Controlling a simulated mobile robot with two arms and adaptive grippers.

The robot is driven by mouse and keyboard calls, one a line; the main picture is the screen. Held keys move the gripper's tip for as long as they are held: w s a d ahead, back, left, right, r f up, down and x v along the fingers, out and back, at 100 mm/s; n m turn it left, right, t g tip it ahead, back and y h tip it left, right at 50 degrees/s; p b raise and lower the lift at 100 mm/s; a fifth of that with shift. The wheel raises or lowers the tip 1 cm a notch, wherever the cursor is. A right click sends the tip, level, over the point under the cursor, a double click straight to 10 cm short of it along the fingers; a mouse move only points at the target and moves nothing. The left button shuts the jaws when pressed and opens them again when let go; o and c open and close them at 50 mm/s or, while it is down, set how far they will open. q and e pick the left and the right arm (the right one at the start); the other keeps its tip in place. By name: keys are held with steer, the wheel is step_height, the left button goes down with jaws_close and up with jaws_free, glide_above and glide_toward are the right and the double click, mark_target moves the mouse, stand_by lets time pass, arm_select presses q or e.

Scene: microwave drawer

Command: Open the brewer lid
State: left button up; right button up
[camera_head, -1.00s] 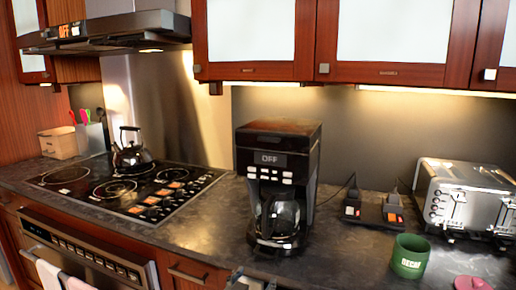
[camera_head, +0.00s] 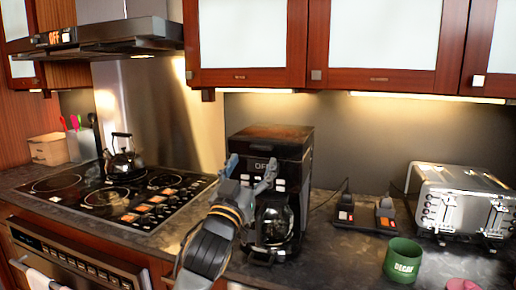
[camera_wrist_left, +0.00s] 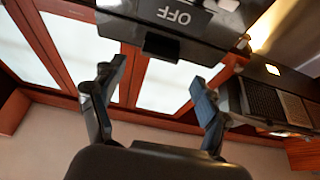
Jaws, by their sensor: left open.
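The black coffee brewer (camera_head: 304,175) stands upright on the counter, a glass carafe (camera_head: 274,222) in its lower front. Its brown-black lid (camera_head: 272,132) lies flat and closed on top. My left gripper (camera_head: 250,168) is open and empty, in front of the brewer's upper front, covering part of the display and buttons. I cannot tell whether it touches the brewer. In the left wrist view, its two spread fingers (camera_wrist_left: 155,86) have nothing between them, and the brewer (camera_wrist_left: 180,14) appears inverted at the top edge, its display reading OFF. My right gripper is out of view.
A toaster (camera_head: 460,200), a green mug (camera_head: 403,259) and small dark devices (camera_head: 385,216) stand right of the brewer. The stove (camera_head: 110,192) with a kettle (camera_head: 123,160) is at left. Wall cabinets (camera_head: 380,50) hang above, with free room over the lid.

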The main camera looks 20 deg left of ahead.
mark_target(260, 149)
arm_select(q)
steer(key=x, duration=0.5)
steer(key=shift+p, duration=0.4)
